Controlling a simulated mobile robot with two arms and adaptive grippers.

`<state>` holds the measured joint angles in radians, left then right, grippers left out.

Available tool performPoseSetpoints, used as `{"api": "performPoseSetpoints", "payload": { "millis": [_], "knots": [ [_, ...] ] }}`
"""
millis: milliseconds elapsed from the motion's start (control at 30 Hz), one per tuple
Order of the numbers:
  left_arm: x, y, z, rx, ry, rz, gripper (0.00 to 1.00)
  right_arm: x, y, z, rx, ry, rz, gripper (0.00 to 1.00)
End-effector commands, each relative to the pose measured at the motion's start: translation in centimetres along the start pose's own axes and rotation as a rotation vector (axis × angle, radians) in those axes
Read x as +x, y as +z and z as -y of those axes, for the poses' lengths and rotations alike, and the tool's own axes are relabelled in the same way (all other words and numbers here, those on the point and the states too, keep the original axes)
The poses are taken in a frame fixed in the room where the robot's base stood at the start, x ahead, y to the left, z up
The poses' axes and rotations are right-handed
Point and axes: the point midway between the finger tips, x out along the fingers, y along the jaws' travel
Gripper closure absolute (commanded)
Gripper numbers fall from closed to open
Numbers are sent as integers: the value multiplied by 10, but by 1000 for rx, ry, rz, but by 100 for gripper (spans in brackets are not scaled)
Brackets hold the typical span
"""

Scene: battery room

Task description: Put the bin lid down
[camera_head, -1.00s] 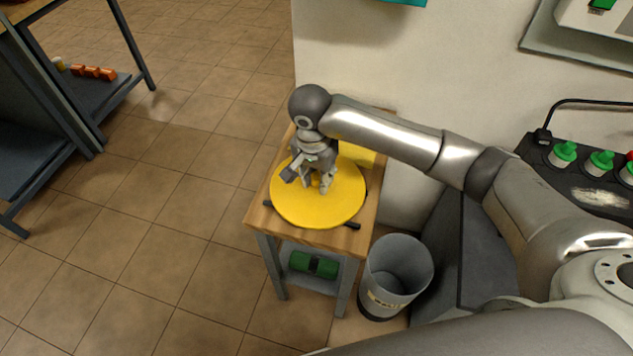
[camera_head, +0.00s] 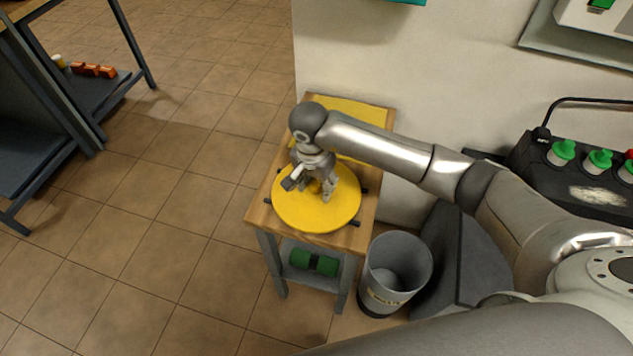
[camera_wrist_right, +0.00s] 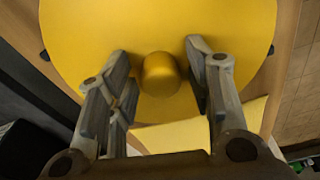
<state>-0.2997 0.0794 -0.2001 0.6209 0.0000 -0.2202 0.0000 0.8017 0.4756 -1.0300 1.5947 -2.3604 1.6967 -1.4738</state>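The bin lid (camera_head: 290,212) is a round yellow disc with a knob. It lies flat over the wooden top of a small table (camera_head: 262,216), and dark stubs stick out from under its edge. My right gripper (camera_head: 322,190) is above the lid, pointing down. In the right wrist view, its fingers (camera_wrist_right: 157,55) stand open on either side of the yellow knob (camera_wrist_right: 160,75), with a gap on both sides. The grey bin (camera_head: 398,250) stands open on the floor to the right of the table. My left gripper is not in view.
A yellow sheet-like area (camera_head: 350,112) covers the back of the tabletop. A green object (camera_head: 314,262) lies on the lower shelf. A dark box with green-capped posts (camera_head: 598,160) is at the right. The tiled floor to the left is clear up to a rack (camera_head: 75,95).

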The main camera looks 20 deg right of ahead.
Motion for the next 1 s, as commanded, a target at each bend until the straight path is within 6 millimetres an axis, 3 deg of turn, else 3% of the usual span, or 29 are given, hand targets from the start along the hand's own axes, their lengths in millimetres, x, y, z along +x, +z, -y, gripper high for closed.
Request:
{"api": "performPoseSetpoints", "payload": {
  "millis": [400,800,1000],
  "knots": [
    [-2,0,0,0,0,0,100,-10,-1,1,0,-2,-2,52],
    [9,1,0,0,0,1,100,-92,-1,1,-1,-4,-3,52],
    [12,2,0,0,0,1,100,-118,-1,1,0,-2,-1,52]
  ]
}}
